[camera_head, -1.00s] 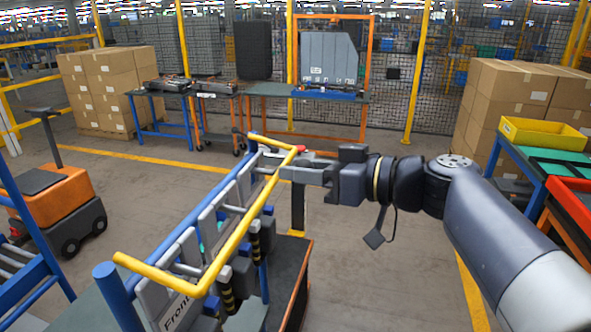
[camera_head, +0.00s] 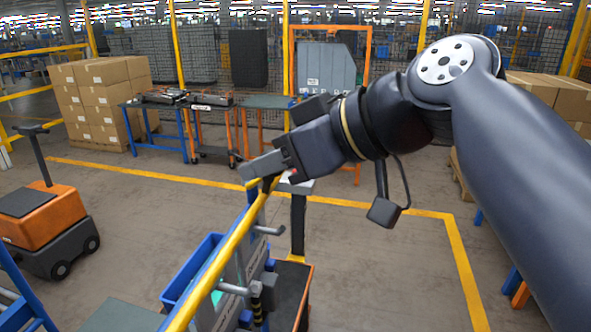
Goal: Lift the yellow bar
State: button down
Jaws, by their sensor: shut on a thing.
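The yellow bar (camera_head: 225,258) runs from the bottom edge of the head view up to my gripper, above a blue and grey fixture (camera_head: 250,268). My gripper (camera_head: 264,176) is shut on the bar at its far end. The fingers and my arm hide that end of the bar. The bar's near end is cut off by the bottom of the picture.
A dark-topped stand (camera_head: 290,285) is beside the fixture. An orange cart (camera_head: 45,222) is at the left. Work tables (camera_head: 265,102) and stacked boxes (camera_head: 98,100) stand at the back. Open floor (camera_head: 385,285) lies at the right.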

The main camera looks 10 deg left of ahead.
jog(key=a+r+h+p, duration=0.2)
jog(key=a+h+p, duration=0.3)
jog(key=a, duration=0.5)
jog(key=shift+w+a+r+n+g+h+p, duration=0.2)
jog(key=shift+w+a+n+g+h+p, duration=0.1)
jog(key=shift+w+a+g+h+p, duration=0.1)
jog(key=shift+f, duration=0.15)
jog(key=c, duration=1.4)
grip_release()
jog(key=shift+c, duration=0.2)
jog(key=o, duration=0.4)
jog(key=shift+r, duration=0.2)
jog(key=v, duration=1)
jog(key=shift+s+d+r, duration=0.15)
jog(key=shift+d+r, duration=0.1)
jog(key=shift+r, duration=0.1)
